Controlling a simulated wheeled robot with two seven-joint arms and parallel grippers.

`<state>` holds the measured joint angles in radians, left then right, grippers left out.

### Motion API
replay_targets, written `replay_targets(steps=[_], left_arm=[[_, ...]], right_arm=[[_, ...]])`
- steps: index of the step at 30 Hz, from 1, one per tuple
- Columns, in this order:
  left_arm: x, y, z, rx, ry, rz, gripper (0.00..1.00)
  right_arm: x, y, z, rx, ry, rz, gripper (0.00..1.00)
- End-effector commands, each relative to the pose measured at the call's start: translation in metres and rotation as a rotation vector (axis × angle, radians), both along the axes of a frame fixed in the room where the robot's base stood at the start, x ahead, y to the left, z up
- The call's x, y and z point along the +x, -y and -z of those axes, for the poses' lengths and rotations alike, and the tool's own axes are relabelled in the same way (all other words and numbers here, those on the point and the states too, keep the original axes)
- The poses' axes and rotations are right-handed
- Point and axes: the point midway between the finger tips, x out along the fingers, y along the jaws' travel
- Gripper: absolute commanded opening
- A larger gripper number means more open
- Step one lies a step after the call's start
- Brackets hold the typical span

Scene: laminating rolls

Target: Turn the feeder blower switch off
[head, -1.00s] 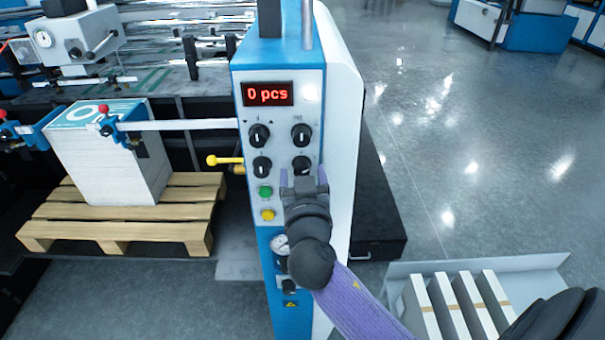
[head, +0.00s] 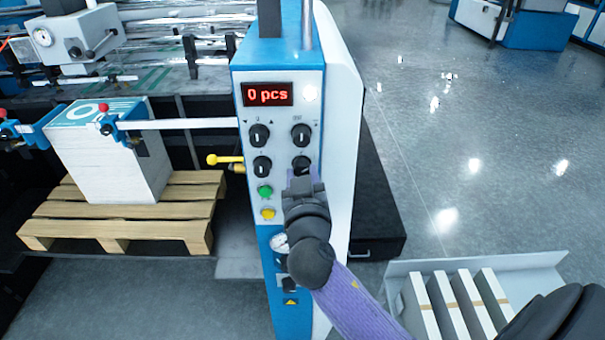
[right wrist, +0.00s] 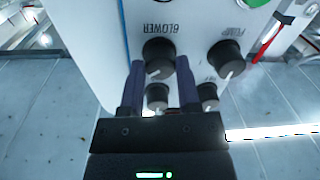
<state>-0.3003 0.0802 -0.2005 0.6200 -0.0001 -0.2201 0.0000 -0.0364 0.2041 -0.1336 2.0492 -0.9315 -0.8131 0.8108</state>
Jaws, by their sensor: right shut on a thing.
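The blower switch is a black round knob marked BLOWER (right wrist: 160,52), with a white pointer line; it is the lower right knob (head: 302,164) on the white control panel (head: 281,215). My right gripper (head: 303,180) is at the panel, just below and in front of this knob. In the right wrist view, which shows the panel upside down, the two fingers of my right gripper (right wrist: 160,72) stand on either side of the blower knob and are shut on it. The fingers partly hide the knob in the head view. My left gripper is not in view.
The pump knob (right wrist: 226,60) is close beside the fingers. A pallet (head: 120,228) with a paper stack (head: 110,150) stands left.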

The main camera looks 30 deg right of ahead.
Motion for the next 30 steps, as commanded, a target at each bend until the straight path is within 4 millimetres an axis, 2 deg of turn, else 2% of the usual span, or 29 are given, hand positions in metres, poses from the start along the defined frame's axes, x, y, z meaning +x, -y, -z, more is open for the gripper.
replay_targets(steps=[18,30], left_arm=[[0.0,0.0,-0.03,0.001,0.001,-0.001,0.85],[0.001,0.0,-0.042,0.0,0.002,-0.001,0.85]], right_arm=[[0.0,0.0,-0.003,-0.475,-0.294,-0.001,0.0],[0.0,-0.001,-0.002,-0.706,-0.436,-0.002,0.0]])
